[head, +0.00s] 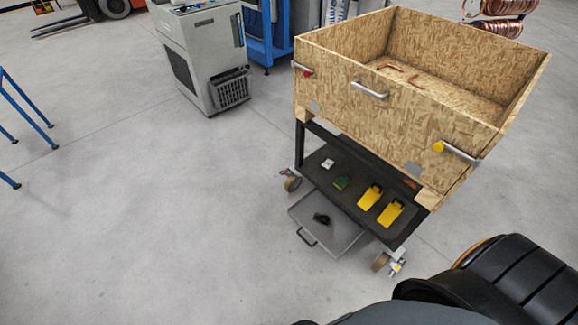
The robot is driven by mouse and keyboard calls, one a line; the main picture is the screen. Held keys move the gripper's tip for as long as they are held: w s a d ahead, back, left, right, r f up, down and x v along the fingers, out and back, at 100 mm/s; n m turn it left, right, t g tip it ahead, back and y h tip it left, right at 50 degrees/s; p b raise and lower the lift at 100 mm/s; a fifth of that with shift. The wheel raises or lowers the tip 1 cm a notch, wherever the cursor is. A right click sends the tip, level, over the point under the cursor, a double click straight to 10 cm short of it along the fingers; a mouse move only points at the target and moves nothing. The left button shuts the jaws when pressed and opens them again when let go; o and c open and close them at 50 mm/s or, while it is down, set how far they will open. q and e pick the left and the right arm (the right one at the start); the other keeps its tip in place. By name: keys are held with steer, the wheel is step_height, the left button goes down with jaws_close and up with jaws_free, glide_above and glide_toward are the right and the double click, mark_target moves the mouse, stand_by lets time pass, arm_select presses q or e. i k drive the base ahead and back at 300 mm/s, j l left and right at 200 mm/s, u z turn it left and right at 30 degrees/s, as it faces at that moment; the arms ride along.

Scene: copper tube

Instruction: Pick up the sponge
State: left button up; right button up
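A small green item (341,183), which looks like the sponge, lies on the black lower shelf (322,150) of a wheeled cart. It is small in the head view, so its details are hard to tell. It lies between a small white item (327,164) and two yellow items. Neither of my grippers shows in the head view. A dark part of my own body fills the bottom right corner, well apart from the green item.
A chipboard box (400,125) with copper pieces (402,74) tops the cart, above the shelf. Yellow items (370,196) and a grey tray (345,240) holding a black object (321,218) are nearby. A grey machine (200,55) stands behind.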

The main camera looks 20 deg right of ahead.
mark_target(343, 181)
steer(key=i+j+u, duration=0.2)
steer(key=i, duration=0.75)
steer(key=i+j+u, duration=0.2)
steer(key=i, duration=0.75)
steer(key=i+z, duration=0.85)
steer(key=i+j+z, duration=0.2)
steer(key=i+z, duration=0.25)
steer(key=k, duration=0.1)
